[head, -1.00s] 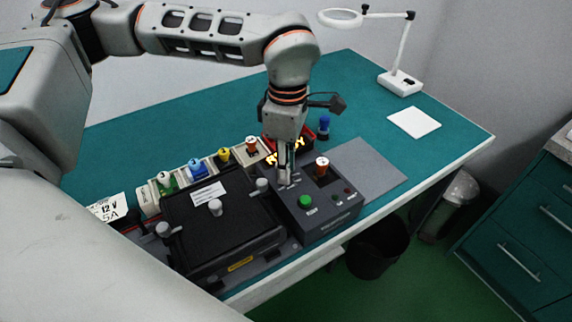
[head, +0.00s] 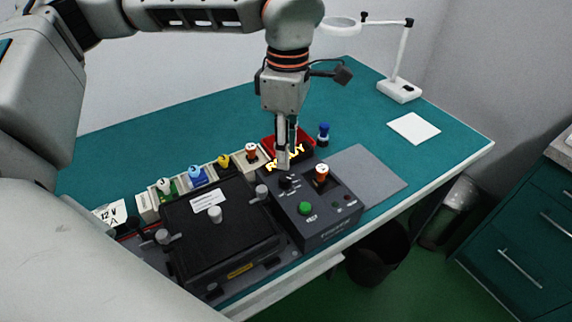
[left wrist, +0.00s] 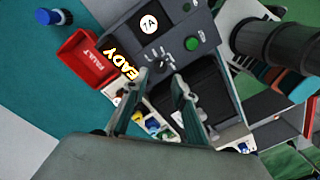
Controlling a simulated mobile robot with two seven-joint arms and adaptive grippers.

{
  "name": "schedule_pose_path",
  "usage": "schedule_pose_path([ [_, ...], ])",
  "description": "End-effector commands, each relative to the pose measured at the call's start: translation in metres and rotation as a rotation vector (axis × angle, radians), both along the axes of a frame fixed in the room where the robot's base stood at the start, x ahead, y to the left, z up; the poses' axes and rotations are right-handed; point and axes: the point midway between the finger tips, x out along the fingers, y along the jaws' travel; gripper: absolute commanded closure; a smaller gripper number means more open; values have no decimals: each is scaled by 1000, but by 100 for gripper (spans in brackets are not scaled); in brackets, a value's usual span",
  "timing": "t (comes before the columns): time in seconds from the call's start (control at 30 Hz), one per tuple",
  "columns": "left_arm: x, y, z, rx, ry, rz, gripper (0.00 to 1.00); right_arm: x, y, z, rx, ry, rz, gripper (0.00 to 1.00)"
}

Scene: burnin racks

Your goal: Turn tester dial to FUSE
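The tester (head: 330,222) is a dark grey box at the front of the bench, with a green button (head: 305,208) and an orange-banded fuse-like part (head: 321,175) standing on its top. The small black tester dial (head: 285,183) sits on the top face, and it also shows in the left wrist view (left wrist: 160,66) with marks too small to read. My left gripper (head: 288,158) points down above and just behind the dial. In the left wrist view its fingers (left wrist: 158,84) are apart, on either side below the dial, with nothing between them. My right gripper is out of view.
A glowing READY sign (head: 285,159) and a red FAULT bin (left wrist: 88,58) stand behind the tester. A black-lidded fixture (head: 225,235) with upright knobs lies to its left. A grey mat (head: 368,182) to the right is bare. A blue-capped part (head: 323,133) stands behind.

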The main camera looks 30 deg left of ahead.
Motion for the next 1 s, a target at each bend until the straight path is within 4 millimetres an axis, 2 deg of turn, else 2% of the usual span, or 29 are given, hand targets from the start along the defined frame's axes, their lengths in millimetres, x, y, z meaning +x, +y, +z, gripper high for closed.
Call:
schedule_pose_path([
  [0.1, 2, 0, 23, -1, -3, 0, 73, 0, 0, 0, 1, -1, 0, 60],
  [0.33, 2, 0, 47, 0, -1, 1, 73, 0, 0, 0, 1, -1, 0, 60],
  [1.0, 2, 0, 51, 0, 0, -1, 73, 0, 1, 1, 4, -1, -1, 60],
])
